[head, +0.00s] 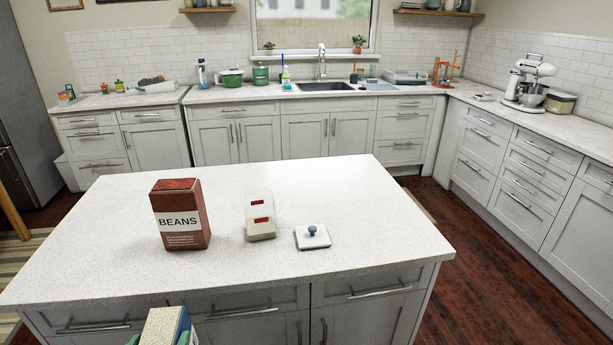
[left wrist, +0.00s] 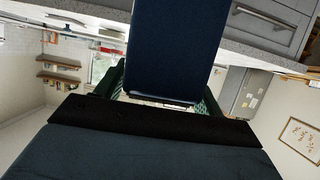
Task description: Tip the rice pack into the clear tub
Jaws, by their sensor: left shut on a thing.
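The clear tub (head: 260,209) stands open on the white island, with red marks on its walls and a pale layer in its bottom. My left gripper (head: 161,341) is at the bottom edge of the head view, mostly cut off. It is shut on a cream and blue pack (head: 160,326), likely the rice pack; no label is readable. In the left wrist view the pack's dark blue face (left wrist: 172,50) sits between the green fingers (left wrist: 163,92). My right gripper is not in view.
A red and white BEANS box (head: 180,215) stands upright left of the tub. The island top (head: 330,185) is otherwise clear. Drawer fronts with handles (head: 380,290) are below its front edge. Counters with a sink (head: 326,87) and a mixer (head: 530,80) stand farther back.

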